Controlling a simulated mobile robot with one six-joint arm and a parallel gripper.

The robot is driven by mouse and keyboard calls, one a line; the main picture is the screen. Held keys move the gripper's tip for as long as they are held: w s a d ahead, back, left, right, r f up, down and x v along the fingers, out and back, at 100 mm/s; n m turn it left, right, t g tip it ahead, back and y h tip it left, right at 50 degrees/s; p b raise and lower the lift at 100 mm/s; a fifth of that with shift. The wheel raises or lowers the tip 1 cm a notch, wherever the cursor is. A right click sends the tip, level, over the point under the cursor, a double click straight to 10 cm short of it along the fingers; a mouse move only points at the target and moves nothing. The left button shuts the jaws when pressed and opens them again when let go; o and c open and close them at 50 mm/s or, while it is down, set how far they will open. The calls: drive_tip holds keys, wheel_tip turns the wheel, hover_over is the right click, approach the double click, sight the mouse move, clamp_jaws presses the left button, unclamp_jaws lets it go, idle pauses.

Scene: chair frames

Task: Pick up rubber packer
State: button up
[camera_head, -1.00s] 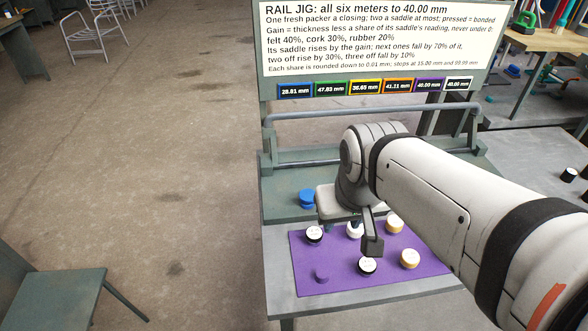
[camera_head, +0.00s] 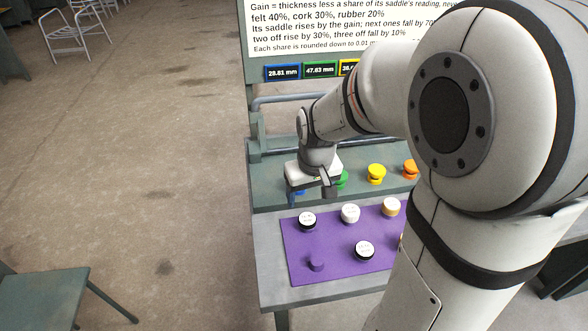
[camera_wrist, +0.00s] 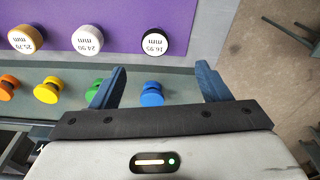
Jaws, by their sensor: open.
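Two black-sided packers with white labelled tops, which look like rubber, are on the purple mat: one at the back left (camera_head: 307,219) and one nearer the front (camera_head: 364,250). The back-left one also shows in the wrist view (camera_wrist: 152,40), its label upside down and reading about 16.95 mm. My gripper (camera_head: 312,192) is open above the green rail, behind the back-left packer. In the wrist view, my gripper's blue fingers (camera_wrist: 160,83) are spread, with the blue saddle (camera_wrist: 151,94) showing between them. No packer is between the fingers.
A white packer (camera_head: 350,213) and a tan-sided packer (camera_head: 390,207) stand beside the back-left black one. A purple peg-like piece (camera_head: 316,264) is at the mat's front left. Green (camera_head: 342,179), yellow (camera_head: 376,174) and orange (camera_head: 410,169) saddles line the rail. My arm hides the right side.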

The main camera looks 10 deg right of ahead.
hover_over(307, 219)
drive_tip(key=f, duration=0.4)
drive_tip(key=shift+s+a+f+b, duration=0.2)
drive_tip(key=shift+a+b, duration=0.1)
drive_tip(key=f, duration=0.4)
drive_tip(key=d+f, duration=0.1)
drive_tip(key=f, duration=0.1)
drive_tip(key=shift+f, duration=0.1)
drive_tip(key=shift+w+a+f, duration=0.1)
drive_tip(key=shift+w+f, duration=0.05)
drive_tip(key=shift+f, duration=0.4)
drive_tip(key=shift+c, duration=0.3)
